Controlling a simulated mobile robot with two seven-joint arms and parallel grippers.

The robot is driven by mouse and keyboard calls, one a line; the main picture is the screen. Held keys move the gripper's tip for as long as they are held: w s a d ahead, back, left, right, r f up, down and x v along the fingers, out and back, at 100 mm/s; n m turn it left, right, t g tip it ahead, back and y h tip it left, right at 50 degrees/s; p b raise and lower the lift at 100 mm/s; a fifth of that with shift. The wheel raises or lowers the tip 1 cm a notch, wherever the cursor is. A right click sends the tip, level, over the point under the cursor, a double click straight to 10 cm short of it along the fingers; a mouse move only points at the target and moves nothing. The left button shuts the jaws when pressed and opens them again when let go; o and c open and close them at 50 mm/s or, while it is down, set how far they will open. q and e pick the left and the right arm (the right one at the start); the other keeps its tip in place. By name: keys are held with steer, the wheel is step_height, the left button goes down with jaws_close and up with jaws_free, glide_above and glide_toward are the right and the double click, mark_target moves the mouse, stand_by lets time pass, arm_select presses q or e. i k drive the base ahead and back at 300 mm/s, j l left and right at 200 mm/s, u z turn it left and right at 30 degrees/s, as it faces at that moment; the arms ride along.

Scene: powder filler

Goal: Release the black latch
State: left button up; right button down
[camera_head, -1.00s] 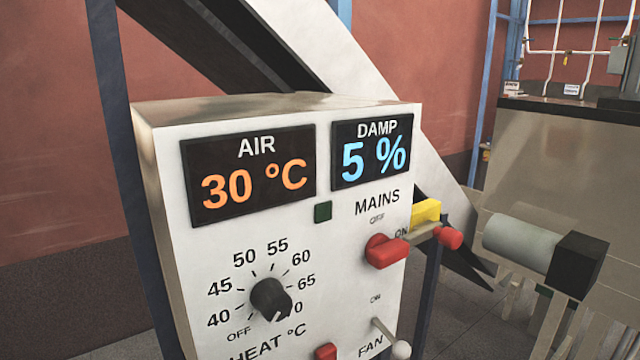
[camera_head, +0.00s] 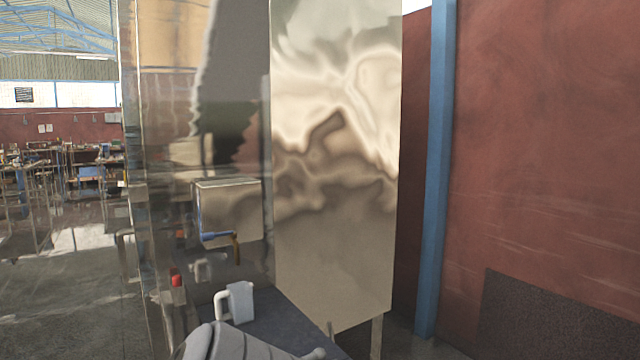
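I do not see a black latch in the current view. A tall polished steel cabinet (camera_head: 335,190) fills the middle. To its left is shiny, reflective panelling with a small steel box (camera_head: 230,207). A blue handle (camera_head: 217,235) shows below the box, beside a brownish hanging piece (camera_head: 236,250). I cannot tell whether these are real parts or reflections. Neither of my grippers can be made out.
A white handled jug (camera_head: 241,301) stands on a dark surface (camera_head: 290,318). A rounded grey thing I cannot identify is at the bottom edge. A blue post (camera_head: 436,170) and red wall (camera_head: 550,150) are right. Open floor (camera_head: 70,295) lies left.

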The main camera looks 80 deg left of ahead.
mark_target(114, 189)
steer(key=u, duration=3.55)
steer(key=i+j+z, duration=0.15)
steer(key=z, duration=0.2)
steer(key=i+j+z, duration=0.4)
steer(key=z, duration=0.25)
steer(key=i+j+z, duration=0.1)
steer(key=j, duration=0.3)
steer(key=i+j+z, duration=0.1)
steer(key=j, duration=0.3)
steer(key=i+j, duration=0.2)
steer(key=j, duration=0.2)
steer(key=i+j, duration=0.15)
steer(key=j, duration=0.2)
steer(key=i+j, duration=0.15)
steer(key=j, duration=0.25)
steer(key=i+j, duration=0.2)
steer(key=j, duration=0.2)
steer(key=i+j+z, duration=0.1)
steer(key=j, duration=0.25)
